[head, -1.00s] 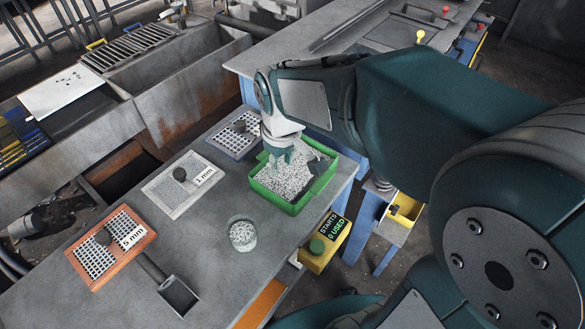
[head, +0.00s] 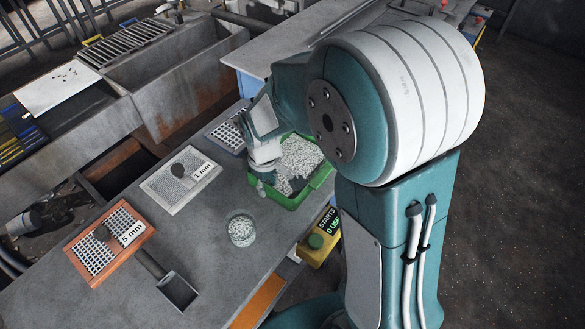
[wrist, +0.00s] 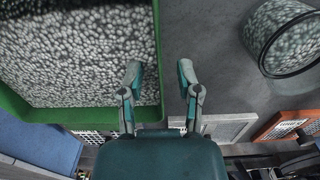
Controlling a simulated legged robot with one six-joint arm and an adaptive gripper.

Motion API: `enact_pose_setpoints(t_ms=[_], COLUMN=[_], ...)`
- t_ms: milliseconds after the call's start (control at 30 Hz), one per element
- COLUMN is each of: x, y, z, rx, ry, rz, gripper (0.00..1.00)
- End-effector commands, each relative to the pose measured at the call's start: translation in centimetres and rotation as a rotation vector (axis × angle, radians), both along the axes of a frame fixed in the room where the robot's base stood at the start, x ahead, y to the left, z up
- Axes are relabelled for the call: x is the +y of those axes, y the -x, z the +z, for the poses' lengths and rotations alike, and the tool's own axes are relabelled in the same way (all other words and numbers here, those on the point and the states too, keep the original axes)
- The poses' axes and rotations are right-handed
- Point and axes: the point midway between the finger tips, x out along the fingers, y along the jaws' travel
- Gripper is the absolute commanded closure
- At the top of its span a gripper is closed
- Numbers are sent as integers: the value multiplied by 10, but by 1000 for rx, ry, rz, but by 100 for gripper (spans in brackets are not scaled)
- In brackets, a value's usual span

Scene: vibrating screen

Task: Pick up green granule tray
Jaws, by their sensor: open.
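The green granule tray (head: 293,204), full of pale granules with some dark matter, stands on the grey table in the head view, partly hidden by my arm. My gripper (head: 263,188) points down at the tray's left edge. In the wrist view my gripper (wrist: 160,80) is open and empty. Its left finger is over the granules and its right finger is over the table outside. The tray's green wall (wrist: 158,60) runs between the finger lines. I cannot tell whether the fingers reach below the rim.
A glass jar of granules (head: 241,232) stands near the tray. A 1 mm screen (head: 160,188), an orange-framed 5 mm screen (head: 126,252) and a scoop (head: 178,291) lie on the table. A blue-framed screen (head: 222,135) is behind my gripper. A yellow button box (head: 314,250) is at the table's edge.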

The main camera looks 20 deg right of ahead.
Motion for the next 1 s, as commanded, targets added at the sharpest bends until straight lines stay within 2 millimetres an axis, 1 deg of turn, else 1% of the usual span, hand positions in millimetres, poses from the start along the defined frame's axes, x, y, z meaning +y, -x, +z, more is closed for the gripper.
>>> enact_pose_setpoints(t_ms=[33,133,233,400,433,467,500,533,900,1000], x=[0,0,0,0,0,0,0,0,0,0], y=[1,1,0,0,0,0,0,0,-1,-1], z=[-9,-19,-23,-22,-22,-22,-22,-22,-22,-19], rx=[4,2,0,0,0,0,0,0,-2,-4], ry=[1,0,0,0,0,0,0,0,0,0], rz=[0,0,0,0,0,0,1,1,1,1], gripper=[56,56,56,56,65,78,96,100,100,100])
